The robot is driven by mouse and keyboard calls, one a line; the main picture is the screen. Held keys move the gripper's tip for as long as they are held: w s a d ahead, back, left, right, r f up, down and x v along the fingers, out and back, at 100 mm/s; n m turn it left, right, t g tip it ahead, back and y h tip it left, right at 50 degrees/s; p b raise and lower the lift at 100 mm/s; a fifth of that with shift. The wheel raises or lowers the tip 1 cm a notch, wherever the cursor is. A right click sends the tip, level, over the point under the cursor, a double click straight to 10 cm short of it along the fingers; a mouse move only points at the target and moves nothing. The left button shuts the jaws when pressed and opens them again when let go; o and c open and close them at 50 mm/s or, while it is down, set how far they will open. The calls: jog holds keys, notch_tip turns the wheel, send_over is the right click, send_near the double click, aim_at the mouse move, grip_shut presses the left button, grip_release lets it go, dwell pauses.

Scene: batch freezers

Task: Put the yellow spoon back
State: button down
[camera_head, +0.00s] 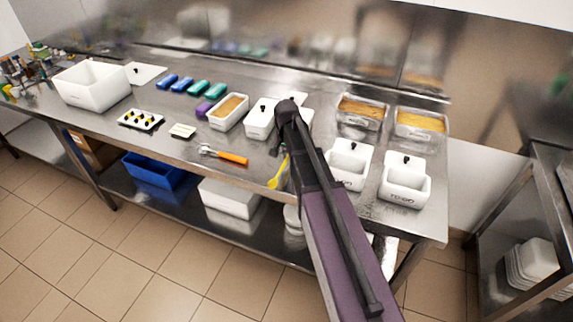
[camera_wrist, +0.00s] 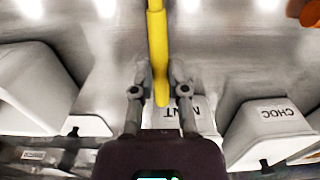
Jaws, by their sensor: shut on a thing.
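The yellow spoon (camera_wrist: 157,40) is held between the two fingers of my gripper (camera_wrist: 161,88) in the wrist view. Its shaft runs up and out of the top of that picture, and its near end shows just past the fingertips. In the head view the lower part of the spoon (camera_head: 279,172) shows left of my arm, over the front part of the steel table (camera_head: 190,150). From these views I cannot tell whether the spoon touches the table.
An orange-handled scoop (camera_head: 233,158) lies left of the spoon. White lidded tubs, one labelled CHOC (camera_wrist: 280,114), stand near the gripper. Two white boxes (camera_head: 404,188) stand at the right, below two pans of yellow food (camera_head: 421,123).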

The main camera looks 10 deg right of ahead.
aim_at(286, 159)
jog(key=shift+f+b, duration=1.05)
jog(key=shift+f, duration=0.35)
jog(key=shift+f, duration=0.25)
jog(key=c, duration=0.6)
grip_release()
jog(key=shift+r, duration=0.1)
jog(key=shift+c, duration=0.2)
jog(key=shift+r, duration=0.2)
notch_tip(286, 159, up, 12)
jog(key=p, duration=1.2)
jog(key=shift+a, duration=0.1)
jog(key=s+a+n, duration=0.2)
jog(key=s+n, duration=0.5)
jog(key=s, duration=1.2)
